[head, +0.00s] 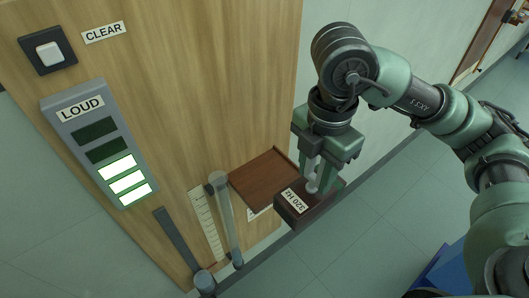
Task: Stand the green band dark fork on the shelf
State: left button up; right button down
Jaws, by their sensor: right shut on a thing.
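My right gripper (315,178) points down and is shut on the fork, whose dark brown base block (291,209) carries a white label that seems to read 320 Hz. The gripper hides most of the fork above the block, and I cannot make out a green band. The shelf (262,180) is a small reddish-brown board beside the wooden panel, just left of the held block. Its top looks empty. The block overlaps or borders the shelf's right side in the head view; I cannot tell whether they touch. My left gripper is out of view.
The wooden panel (210,90) bears a grey LOUD meter (98,143) with three lit bars, a CLEAR label (103,32) and a black switch (47,53). A grey upright rod (226,220) and a scale strip (207,225) stand left of the shelf. A blue object (440,275) is lower right.

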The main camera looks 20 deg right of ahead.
jog(key=w+a+p, duration=0.4)
jog(key=w+a, duration=0.1)
jog(key=w, duration=0.9)
notch_tip(320, 180, down, 7)
jog(key=p, duration=0.3)
jog(key=shift+w+a, duration=0.2)
jog(key=shift+w, duration=0.2)
jog(key=shift+f, duration=0.1)
jog(key=c, duration=1.3)
grip_release()
jog(key=shift+f, duration=0.15)
jog(key=o, duration=0.4)
